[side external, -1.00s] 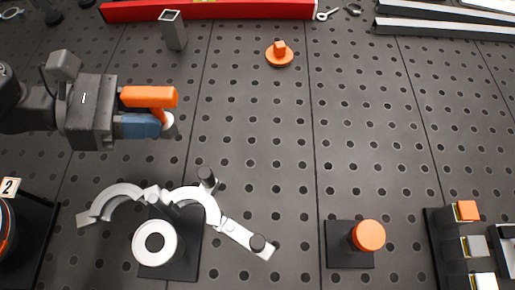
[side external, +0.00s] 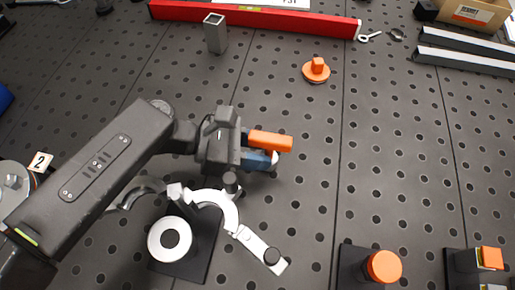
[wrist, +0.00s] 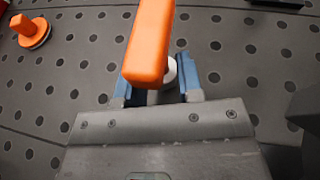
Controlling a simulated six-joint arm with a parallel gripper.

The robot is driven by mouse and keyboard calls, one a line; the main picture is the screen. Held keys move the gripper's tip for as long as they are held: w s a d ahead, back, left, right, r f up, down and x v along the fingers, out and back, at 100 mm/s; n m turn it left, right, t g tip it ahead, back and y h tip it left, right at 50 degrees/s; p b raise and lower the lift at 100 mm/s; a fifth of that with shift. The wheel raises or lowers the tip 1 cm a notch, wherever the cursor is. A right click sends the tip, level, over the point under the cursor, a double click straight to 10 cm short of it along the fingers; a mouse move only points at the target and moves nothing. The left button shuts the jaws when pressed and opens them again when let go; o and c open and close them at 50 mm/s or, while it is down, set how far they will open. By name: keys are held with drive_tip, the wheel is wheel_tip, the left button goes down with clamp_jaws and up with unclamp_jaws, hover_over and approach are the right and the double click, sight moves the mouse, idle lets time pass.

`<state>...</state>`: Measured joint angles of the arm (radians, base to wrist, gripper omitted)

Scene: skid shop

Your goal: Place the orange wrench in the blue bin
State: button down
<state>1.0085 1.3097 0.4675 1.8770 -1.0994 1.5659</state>
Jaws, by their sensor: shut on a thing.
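My gripper (side external: 262,158) has blue fingers and is shut on an orange bar-shaped thing with a pale round part, taken to be the orange wrench (side external: 270,140). In the wrist view, the orange bar (wrist: 150,40) stands up in front of the fingers and partly hides them. The pale part (wrist: 170,70) sits between the fingers. The gripper is above the perforated table, just beyond the silver hinged clamp. A blue thing (side external: 5,98) is cut off at the left edge of the side view; it may be the blue bin, but I cannot tell.
The hinged clamp (side external: 222,205) and a white ring on a black base (side external: 170,239) stand near my arm. An orange knob piece (side external: 317,72), a grey square tube (side external: 215,35) and a red beam (side external: 270,20) lie farther back. An orange-topped post (side external: 383,267) stands front right. The middle right is clear.

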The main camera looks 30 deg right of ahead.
drive_tip(key=shift+f, duration=0.35)
drive_tip(key=shift+f, duration=0.15)
drive_tip(key=c, duration=0.8)
unclamp_jaws()
drive_tip(key=shift+o, duration=0.2)
drive_tip(key=shift+w+a+r, duration=0.25)
drive_tip(key=v, duration=1.1)
drive_tip(key=shift+a, duration=0.15)
drive_tip(key=shift+w+r, duration=0.1)
